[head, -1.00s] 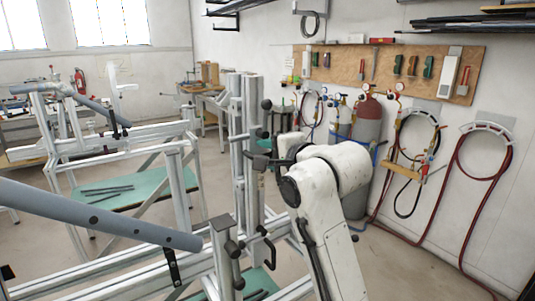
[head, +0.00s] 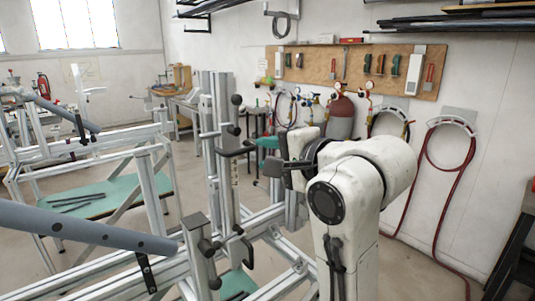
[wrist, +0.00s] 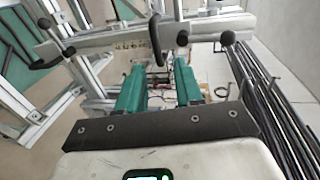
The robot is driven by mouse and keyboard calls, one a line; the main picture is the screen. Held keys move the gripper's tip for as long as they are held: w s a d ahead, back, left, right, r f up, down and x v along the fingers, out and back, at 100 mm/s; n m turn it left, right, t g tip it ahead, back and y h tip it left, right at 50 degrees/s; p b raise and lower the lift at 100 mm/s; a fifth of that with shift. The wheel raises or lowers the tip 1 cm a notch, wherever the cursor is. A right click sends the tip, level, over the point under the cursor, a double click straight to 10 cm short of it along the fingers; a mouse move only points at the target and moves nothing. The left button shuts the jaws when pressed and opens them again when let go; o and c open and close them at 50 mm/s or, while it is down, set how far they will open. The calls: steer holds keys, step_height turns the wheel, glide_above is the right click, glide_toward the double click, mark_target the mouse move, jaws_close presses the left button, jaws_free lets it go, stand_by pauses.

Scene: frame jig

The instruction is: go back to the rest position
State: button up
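My gripper (wrist: 160,68) shows in the wrist view with its two green fingers apart and nothing held between them. Beyond the fingertips, a grey metal bar of the frame jig (wrist: 110,42) crosses the view, with black knobs and clamp handles on it. In the head view, my white arm is folded at the right of the jig's upright post (head: 222,130). The dark end of the arm points left, close to the post in the picture. I cannot tell the gap there, and the fingers are not clear in that view.
A grey-blue tube (head: 85,228) lies along the jig at the lower left. A second jig (head: 90,150) stands behind it. Gas cylinders (head: 340,115) and red hoses (head: 432,185) line the right wall. Bare floor (head: 410,265) shows right of my arm.

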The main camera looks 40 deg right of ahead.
stand_by(0.3)
steer(key=s+a+f+n+g, duration=0.1)
steer(key=s+f+n+g, duration=0.15)
steer(key=f, duration=0.75)
steer(key=s+a+f+n+g, duration=0.1)
steer(key=s+f+n+g, duration=0.15)
steer(key=f, duration=0.75)
steer(key=s+a+f+n+g, duration=0.1)
steer(key=s+f+n+g, duration=0.2)
steer(key=f, duration=0.6)
steer(key=s+f+n+g, duration=0.3)
steer(key=s+f, duration=0.6)
steer(key=s, duration=0.3)
steer(key=s+f+n+g+h, duration=0.1)
steer(key=s+f+n+g, duration=0.2)
steer(key=s+f, duration=0.6)
steer(key=s+n, duration=0.2)
steer(key=s, duration=0.1)
steer(key=shift+f+n+g, duration=0.3)
steer(key=shift+f+n, duration=0.05)
steer(key=shift+n, duration=0.05)
